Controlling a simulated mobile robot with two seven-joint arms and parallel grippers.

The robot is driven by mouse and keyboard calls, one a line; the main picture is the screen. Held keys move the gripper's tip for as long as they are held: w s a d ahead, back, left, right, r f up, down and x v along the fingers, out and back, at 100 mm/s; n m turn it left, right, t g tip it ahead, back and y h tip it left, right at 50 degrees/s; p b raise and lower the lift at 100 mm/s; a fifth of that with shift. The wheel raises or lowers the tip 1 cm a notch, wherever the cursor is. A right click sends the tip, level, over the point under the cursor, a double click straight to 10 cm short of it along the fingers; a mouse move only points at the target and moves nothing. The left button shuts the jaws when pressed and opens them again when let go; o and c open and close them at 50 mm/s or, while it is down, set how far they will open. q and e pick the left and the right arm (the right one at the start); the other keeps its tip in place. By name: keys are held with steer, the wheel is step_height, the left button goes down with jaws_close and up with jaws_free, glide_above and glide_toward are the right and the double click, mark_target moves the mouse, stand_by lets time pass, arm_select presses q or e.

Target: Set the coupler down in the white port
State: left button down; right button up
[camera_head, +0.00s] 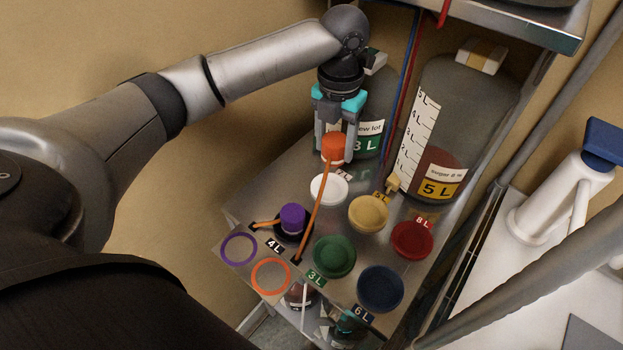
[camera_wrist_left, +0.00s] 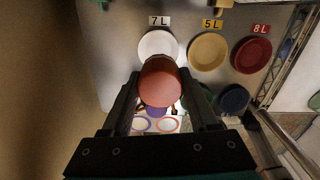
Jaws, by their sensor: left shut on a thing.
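My left gripper (camera_head: 336,135) is shut on an orange coupler (camera_head: 334,148), with an orange cord running from it down to the tray surface. The coupler also shows in the left wrist view (camera_wrist_left: 160,82) between the fingers. The white port (camera_head: 328,189) is a round white disc on the metal shelf top. In the head view it lies just below the coupler. In the left wrist view the white port (camera_wrist_left: 157,44) shows beyond the coupler, partly overlapped by it, with a 7 L label above. The coupler looks held above the shelf, apart from the port. My right gripper is not in view.
Yellow (camera_head: 368,213), red (camera_head: 411,239), green (camera_head: 334,256) and blue (camera_head: 380,288) ports surround the white one. A purple coupler (camera_head: 292,218) stands in a dark port. Purple (camera_head: 238,248) and orange (camera_head: 271,277) rings lie in front. A large 5 L bottle (camera_head: 460,120) stands behind.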

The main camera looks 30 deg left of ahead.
arm_select(q)
steer(key=shift+a, duration=0.15)
steer(key=shift+f, duration=0.3)
step_height(320, 180, down, 9)
steer(key=shift+f+b, duration=0.2)
steer(key=shift+b, duration=0.35)
steer(key=shift+f, duration=0.1)
steer(key=shift+c, duration=0.8)
jaws_free()
step_height(320, 180, up, 12)
steer(key=shift+r+p, duration=0.15)
steer(key=shift+p, duration=0.55)
